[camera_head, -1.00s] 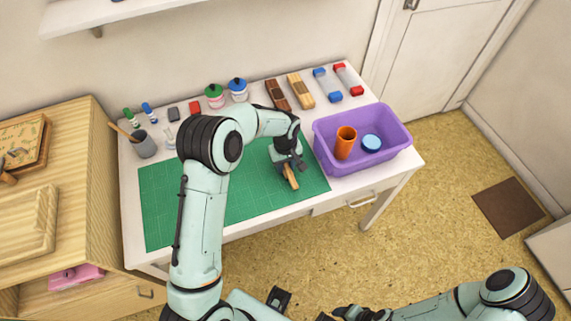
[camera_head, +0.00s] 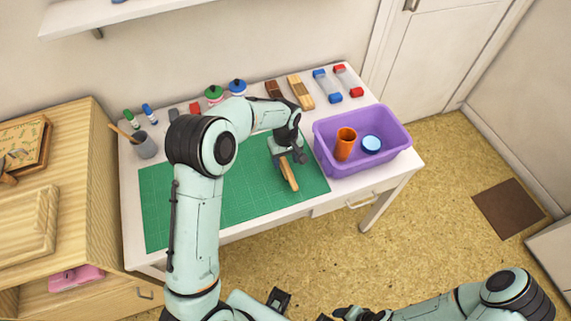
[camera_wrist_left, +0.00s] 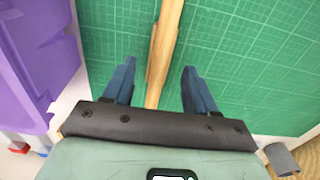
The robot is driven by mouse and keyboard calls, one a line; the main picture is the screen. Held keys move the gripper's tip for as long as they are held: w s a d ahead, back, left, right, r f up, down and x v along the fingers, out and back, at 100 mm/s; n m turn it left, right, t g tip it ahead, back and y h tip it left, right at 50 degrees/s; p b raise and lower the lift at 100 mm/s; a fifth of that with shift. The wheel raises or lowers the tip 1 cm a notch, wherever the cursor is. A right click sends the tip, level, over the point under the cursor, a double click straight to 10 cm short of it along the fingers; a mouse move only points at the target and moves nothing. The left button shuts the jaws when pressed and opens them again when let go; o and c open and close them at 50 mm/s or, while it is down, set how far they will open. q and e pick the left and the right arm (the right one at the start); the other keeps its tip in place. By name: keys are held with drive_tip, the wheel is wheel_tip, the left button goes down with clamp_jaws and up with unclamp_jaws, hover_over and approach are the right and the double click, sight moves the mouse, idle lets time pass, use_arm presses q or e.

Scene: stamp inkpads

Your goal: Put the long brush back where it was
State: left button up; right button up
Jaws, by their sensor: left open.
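A long, narrow wooden piece (camera_head: 289,176), which looks like the long brush, lies on the green cutting mat (camera_head: 240,192) near the front right of the table. Its bristles cannot be made out. My left gripper (camera_head: 291,158) is above its far end. In the left wrist view my left gripper (camera_wrist_left: 160,78) is open, and the wooden piece (camera_wrist_left: 163,50) runs between its two fingers, nearer the left one; neither finger clearly touches it. My right gripper (camera_head: 357,313) shows at the bottom edge, its jaws too unclear to read.
A purple bin (camera_head: 405,134) with an orange cup (camera_head: 345,143) and a blue-lidded round tin (camera_head: 371,143) stands at right. A grey cup (camera_head: 146,146) holding a wooden stick stands at left. Along the back are bottles, a light wooden block (camera_head: 300,92) and blue (camera_head: 327,86) and red (camera_head: 348,81) capped pieces.

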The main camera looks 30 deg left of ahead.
sight(286, 165)
use_arm(q)
wheel_tip(286, 165, up, 8)
drive_tip(key=shift+f, duration=0.15)
idle(0.6)
